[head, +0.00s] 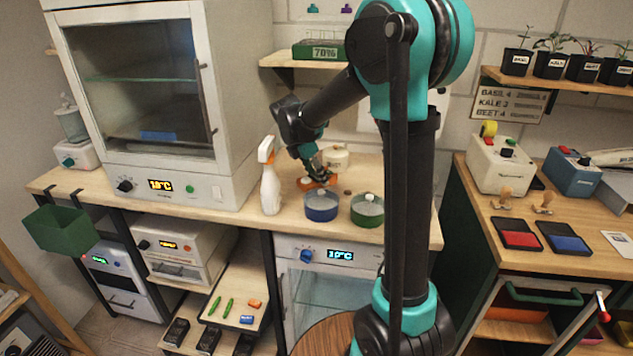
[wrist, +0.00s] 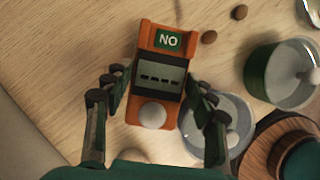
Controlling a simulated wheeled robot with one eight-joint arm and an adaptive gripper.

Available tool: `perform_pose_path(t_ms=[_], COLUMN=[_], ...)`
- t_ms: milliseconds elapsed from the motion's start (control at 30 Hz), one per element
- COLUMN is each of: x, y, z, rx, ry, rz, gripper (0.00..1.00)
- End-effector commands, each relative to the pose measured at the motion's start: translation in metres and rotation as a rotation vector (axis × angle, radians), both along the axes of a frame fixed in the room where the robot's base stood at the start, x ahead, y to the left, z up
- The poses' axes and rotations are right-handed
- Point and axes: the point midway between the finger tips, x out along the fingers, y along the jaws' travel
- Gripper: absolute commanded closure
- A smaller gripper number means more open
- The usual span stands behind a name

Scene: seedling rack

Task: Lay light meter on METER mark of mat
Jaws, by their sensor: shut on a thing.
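The light meter is an orange box with a dark grey display, a white dome and a green "NO" label; it fills the middle of the wrist view (wrist: 160,75). In the head view it shows as a small orange patch (head: 313,184) low over the wooden bench. My gripper (head: 318,174) is shut on the meter, with fingers along both its long sides in the wrist view (wrist: 157,85). Whether the meter touches the bench is unclear. I cannot make out the mat or its METER mark in either view.
A white spray bottle (head: 270,180) stands left of my gripper. A blue round tub (head: 321,207) and a green round tub (head: 367,212) stand in front. A cream jar (head: 336,157) is behind. The right bench holds red (head: 517,234) and blue (head: 563,238) pads.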

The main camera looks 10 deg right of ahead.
Motion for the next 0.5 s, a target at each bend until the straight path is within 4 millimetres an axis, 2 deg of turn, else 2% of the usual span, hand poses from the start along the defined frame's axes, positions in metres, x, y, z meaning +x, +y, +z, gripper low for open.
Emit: perform_pose_path(t_ms=[100,200,500], x=[0.0,0.0,0.0], y=[0.0,0.0,0.0], z=[-0.017,-0.025,-0.027], rx=[0.0,0.0,0.0], ry=[0.0,0.0,0.0], rz=[0.0,0.0,0.0], gripper=[0.81,0.81,0.81])
